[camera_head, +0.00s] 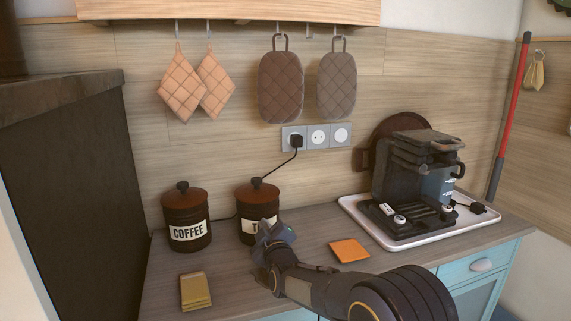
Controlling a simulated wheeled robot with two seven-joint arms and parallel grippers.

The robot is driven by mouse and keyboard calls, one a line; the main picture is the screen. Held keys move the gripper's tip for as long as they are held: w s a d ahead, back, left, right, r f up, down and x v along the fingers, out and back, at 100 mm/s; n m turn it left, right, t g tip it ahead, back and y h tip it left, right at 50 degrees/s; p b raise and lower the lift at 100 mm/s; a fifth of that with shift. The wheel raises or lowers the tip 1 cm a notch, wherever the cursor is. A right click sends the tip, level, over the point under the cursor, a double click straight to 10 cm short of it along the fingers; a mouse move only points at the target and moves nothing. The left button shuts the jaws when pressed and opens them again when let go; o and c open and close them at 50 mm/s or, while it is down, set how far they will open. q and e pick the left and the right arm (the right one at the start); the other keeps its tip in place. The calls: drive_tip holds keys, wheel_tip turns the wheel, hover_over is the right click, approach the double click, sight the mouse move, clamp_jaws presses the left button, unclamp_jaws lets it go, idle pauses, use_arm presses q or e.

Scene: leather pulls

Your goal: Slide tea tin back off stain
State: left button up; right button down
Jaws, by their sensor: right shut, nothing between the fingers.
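The tea tin (257,197) is a dark canister with a brown lid and a light label, standing upright on the counter near the back wall. My right gripper (262,233) is in front of the tin's lower right part and hides much of its label. It is shut and empty; I cannot tell whether it touches the tin. No stain shows; the counter at the tin's foot is partly hidden by the gripper. My left gripper is not in view.
A coffee tin (187,222) stands left of the tea tin. A coffee machine (415,185) stands on a white tray (399,246) at right. A black cord runs behind the tea tin.

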drive_tip(key=shift+w+a+f, duration=0.1)
drive_tip(key=shift+w+f, duration=0.55)
drive_tip(key=shift+w, duration=0.05)
drive_tip(key=shift+s+f+b, duration=0.3)
drive_tip(key=shift+s+b, duration=0.05)
drive_tip(key=b+v, duration=0.1)
drive_tip(key=v, duration=0.2)
drive_tip(key=b+v, duration=0.1)
drive_tip(key=v, duration=0.2)
drive_tip(key=b+v, duration=0.1)
drive_tip(key=v, duration=0.3)
drive_tip(key=shift+r, duration=0.3)
drive_tip(key=shift+r+v, duration=0.15)
drive_tip(key=shift+v, duration=1.35)
drive_tip(key=shift+r+v, duration=0.15)
drive_tip(key=shift+v, duration=1.3)
drive_tip(key=shift+r+v, duration=0.2)
drive_tip(key=shift+v, duration=1.3)
